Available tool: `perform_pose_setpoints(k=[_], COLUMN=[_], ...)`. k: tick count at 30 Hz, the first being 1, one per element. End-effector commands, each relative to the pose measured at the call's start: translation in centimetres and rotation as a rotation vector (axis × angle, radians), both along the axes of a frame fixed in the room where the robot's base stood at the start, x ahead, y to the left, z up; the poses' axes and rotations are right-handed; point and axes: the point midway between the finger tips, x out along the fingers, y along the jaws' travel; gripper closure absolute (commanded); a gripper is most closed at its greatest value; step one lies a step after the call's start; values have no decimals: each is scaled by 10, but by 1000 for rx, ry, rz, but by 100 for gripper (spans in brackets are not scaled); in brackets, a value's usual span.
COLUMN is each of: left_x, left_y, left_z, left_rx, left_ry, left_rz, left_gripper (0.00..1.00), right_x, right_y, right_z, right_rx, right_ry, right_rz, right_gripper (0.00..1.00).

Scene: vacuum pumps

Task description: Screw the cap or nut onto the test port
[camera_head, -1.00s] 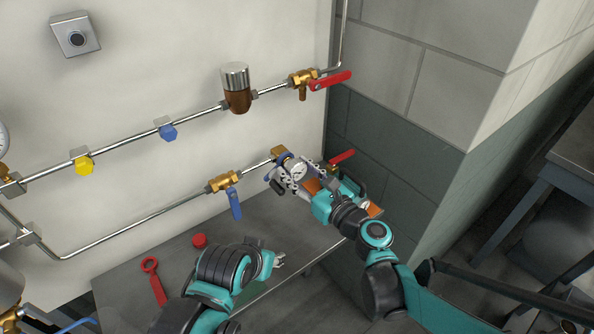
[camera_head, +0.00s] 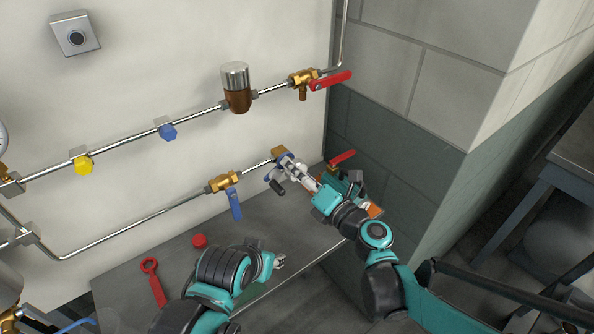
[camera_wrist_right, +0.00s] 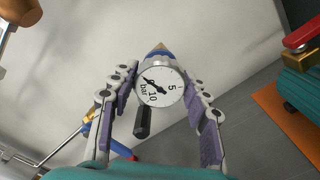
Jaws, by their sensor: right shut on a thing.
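A round pressure gauge (camera_wrist_right: 160,86) with a white dial and blue rim sits between the fingertips of my right gripper (camera_wrist_right: 160,88), which is shut on it. A black cylindrical piece (camera_wrist_right: 143,121) shows by the gauge's lower edge. In the head view my right gripper (camera_head: 289,171) is at the brass fitting (camera_head: 279,152) at the lower pipe's right end. The fingers hide the joint, so I cannot tell how far the parts engage. A red round cap (camera_head: 199,241) lies on the bench. My left gripper (camera_head: 278,261) is over the bench, away from the pipes; its jaw opening is unclear.
A red wrench (camera_head: 153,281) lies on the grey bench (camera_head: 225,222). A blue-handled valve (camera_head: 233,196) is left of my right gripper, and a red-handled valve (camera_head: 341,158) is close on its right. A wall corner stands at right.

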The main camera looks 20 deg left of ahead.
Motion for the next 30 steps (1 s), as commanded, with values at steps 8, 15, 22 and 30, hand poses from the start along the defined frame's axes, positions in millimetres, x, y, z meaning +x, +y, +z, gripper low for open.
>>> perform_pose_setpoints(k=[8, 15, 22, 30], left_x=[0, 0, 0, 0], left_y=[0, 0, 0, 0], left_z=[-1, -1, -1, 1], left_rx=[0, 0, 0, 0], left_ry=[0, 0, 0, 0], left_rz=[0, 0, 0, 0], left_gripper=[60, 60, 60, 60], right_x=[0, 0, 0, -7], right_y=[0, 0, 0, -11], right_z=[0, 0, 0, 1], right_rx=[132, 130, 130, 129], right_ry=[169, 167, 166, 166], right_rz=[-2, -2, 0, -1], right_gripper=[88, 29, 29, 29])
